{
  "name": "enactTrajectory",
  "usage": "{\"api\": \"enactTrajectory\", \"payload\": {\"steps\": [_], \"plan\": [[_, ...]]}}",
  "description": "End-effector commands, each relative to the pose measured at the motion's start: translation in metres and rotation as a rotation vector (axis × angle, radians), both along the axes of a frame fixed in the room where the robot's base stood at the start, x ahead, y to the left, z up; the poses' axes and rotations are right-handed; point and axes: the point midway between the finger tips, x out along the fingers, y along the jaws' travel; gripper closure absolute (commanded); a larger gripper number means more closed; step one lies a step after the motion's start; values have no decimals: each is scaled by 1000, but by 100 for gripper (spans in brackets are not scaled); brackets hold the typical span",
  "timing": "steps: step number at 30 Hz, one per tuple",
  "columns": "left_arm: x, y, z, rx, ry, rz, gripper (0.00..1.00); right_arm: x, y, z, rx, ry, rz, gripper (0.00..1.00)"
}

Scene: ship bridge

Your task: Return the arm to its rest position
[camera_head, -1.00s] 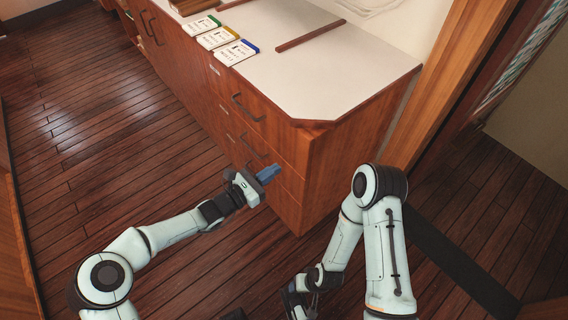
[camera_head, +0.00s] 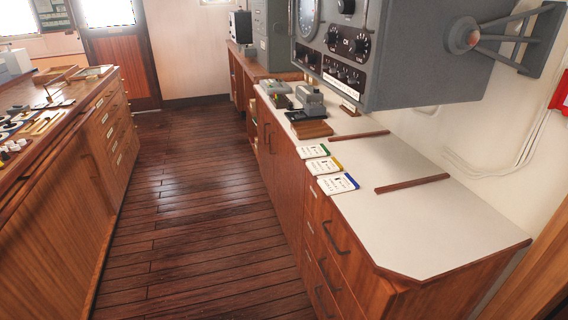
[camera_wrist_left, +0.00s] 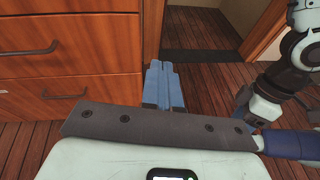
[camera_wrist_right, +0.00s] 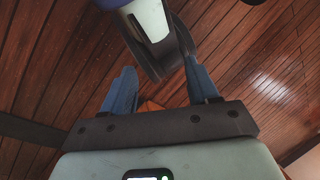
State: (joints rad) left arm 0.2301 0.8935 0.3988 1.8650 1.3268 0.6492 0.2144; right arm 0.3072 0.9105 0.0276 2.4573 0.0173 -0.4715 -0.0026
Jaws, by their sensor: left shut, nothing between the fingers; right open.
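My left gripper (camera_wrist_left: 163,84) shows in the left wrist view with its two blue fingers together and nothing between them. It is in front of the wooden drawer cabinet (camera_wrist_left: 105,70), near the cabinet's right edge. My right gripper (camera_wrist_right: 160,88) shows in the right wrist view with its blue fingers wide apart and empty. Part of my own arm lies just beyond and between those fingers. Neither arm shows in the head view now. Part of my other arm shows at the right of the left wrist view.
A white-topped counter (camera_head: 440,235) runs along the right, with several cards near its left edge. A grey radio unit (camera_head: 400,60) overhangs it. Another wooden cabinet (camera_head: 60,200) stands on the left. The plank floor (camera_head: 200,220) between them is clear.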

Motion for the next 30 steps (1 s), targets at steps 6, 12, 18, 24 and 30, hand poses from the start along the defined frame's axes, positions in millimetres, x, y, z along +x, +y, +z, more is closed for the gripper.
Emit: {"api": "enactTrajectory", "payload": {"steps": [6,12,18,24,30], "plan": [[-123,78,-70,481,-128,-372,100,-12,4,56,16,43,16,41],[-205,166,-81,774,-409,-755,100,-18,9,102,32,89,34,41],[-229,197,-61,845,-662,-936,100,-17,11,128,42,112,44,41],[-233,200,-56,850,-727,-966,100,-18,12,132,44,119,46,41],[-233,200,-56,850,-727,-966,100,-18,12,132,44,119,46,41]]}}
